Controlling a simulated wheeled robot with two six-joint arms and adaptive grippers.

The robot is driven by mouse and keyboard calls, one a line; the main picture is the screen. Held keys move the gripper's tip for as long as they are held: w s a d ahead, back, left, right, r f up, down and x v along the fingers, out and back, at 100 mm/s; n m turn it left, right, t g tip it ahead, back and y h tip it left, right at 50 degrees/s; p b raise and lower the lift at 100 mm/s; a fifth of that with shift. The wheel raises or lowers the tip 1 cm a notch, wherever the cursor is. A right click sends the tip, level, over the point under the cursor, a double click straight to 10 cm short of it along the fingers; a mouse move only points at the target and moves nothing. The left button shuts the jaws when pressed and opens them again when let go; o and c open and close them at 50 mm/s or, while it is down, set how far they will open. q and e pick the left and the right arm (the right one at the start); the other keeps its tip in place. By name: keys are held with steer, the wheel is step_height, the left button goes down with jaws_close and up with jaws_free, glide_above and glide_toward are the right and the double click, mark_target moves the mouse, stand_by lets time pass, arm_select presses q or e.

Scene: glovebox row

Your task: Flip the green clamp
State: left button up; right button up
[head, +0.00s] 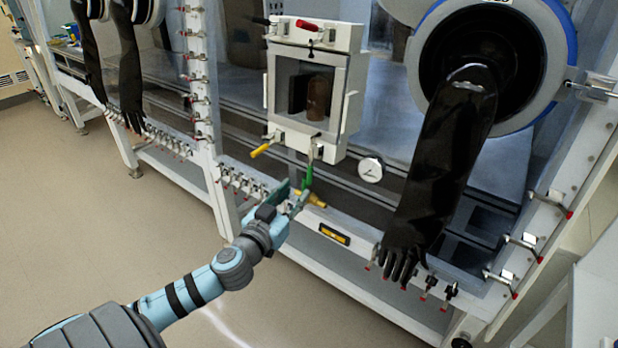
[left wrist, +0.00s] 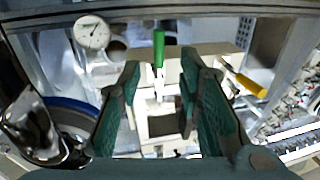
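The green clamp (head: 307,176) hangs below the small white-framed door (head: 274,85) of the glovebox, its green handle pointing down. Its handle also shows in the left wrist view (left wrist: 158,48), at the gap between the tips of my two fingers. My left gripper (head: 297,194) is just below and left of the handle in the head view. In the left wrist view my left gripper (left wrist: 160,70) is open, one teal finger on each side of the handle, with no clear contact. My right gripper is not in view.
A yellow handle (head: 260,150) sticks out at the door's lower left, and a red one (head: 308,25) sits on top. A round gauge (head: 370,169) is to the right. A black glove (head: 440,170) hangs from a port further right. Open floor (head: 120,240) lies left.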

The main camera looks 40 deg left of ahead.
mark_target(308, 177)
arm_select(q)
steer(key=p+x, duration=0.1)
steer(key=x, duration=0.8)
jaws_close()
